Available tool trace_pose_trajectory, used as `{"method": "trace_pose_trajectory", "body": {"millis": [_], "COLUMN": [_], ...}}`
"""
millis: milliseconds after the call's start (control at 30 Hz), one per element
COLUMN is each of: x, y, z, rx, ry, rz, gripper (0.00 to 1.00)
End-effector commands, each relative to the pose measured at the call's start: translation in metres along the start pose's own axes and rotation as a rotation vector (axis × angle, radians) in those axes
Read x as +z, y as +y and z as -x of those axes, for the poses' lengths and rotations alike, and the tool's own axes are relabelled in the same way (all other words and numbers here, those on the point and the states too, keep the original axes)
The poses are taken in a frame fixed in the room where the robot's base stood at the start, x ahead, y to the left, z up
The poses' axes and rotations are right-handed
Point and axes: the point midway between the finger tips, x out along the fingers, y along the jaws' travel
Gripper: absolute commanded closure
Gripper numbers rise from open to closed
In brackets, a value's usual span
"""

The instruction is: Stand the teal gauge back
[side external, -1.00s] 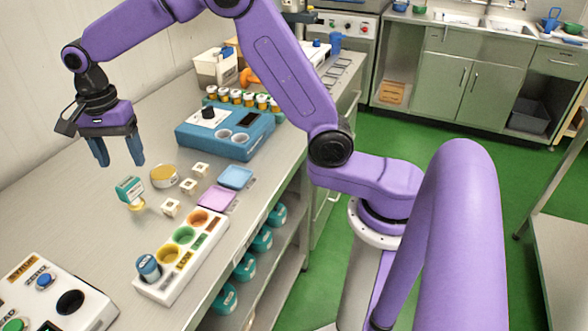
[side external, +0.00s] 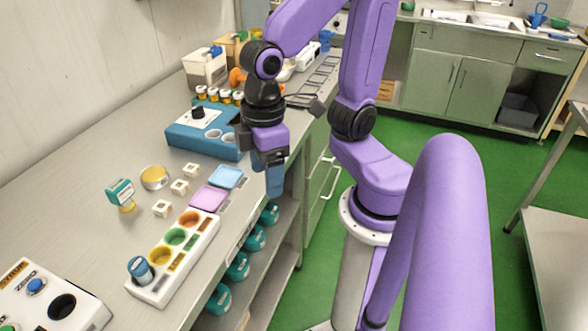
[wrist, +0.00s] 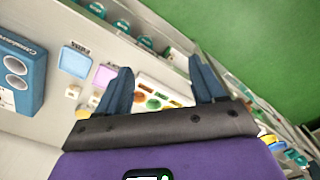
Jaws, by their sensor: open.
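A small teal block on a yellow foot (side external: 120,193), which looks like the gauge, stands on the bench at the left, beside a round gold-topped tin (side external: 155,178). I cannot read its face. A white rack (side external: 200,246) holds orange, green and yellow wells, with a dark blue-teal cylinder (side external: 140,269) at its near end. My gripper (side external: 273,188) is open and empty, fingers down, near the bench's right edge beyond the rack, well away from the teal block. In the wrist view my spread fingers (wrist: 160,90) frame part of the rack; I cannot make out the teal block there.
Pink (side external: 208,199) and blue (side external: 226,176) pads and several small white blocks lie near the rack. A blue device (side external: 205,140) stands behind. A white button box (side external: 45,300) is at the near left. Teal-lidded jars (side external: 238,265) sit on the shelf below.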

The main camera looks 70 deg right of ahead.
Motion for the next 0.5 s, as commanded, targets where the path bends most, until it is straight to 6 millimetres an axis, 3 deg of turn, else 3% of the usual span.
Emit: {"method": "trace_pose_trajectory", "body": {"millis": [100,200,500], "x": [0.030,0.043,0.050], "y": [-0.007,-0.010,-0.011], "z": [-0.005,-0.008,-0.010], "rx": [-0.002,-0.003,-0.003], "ry": [0.002,0.003,0.003], "rz": [0.163,0.248,0.297], "gripper": [0.32,0.32,0.32]}}
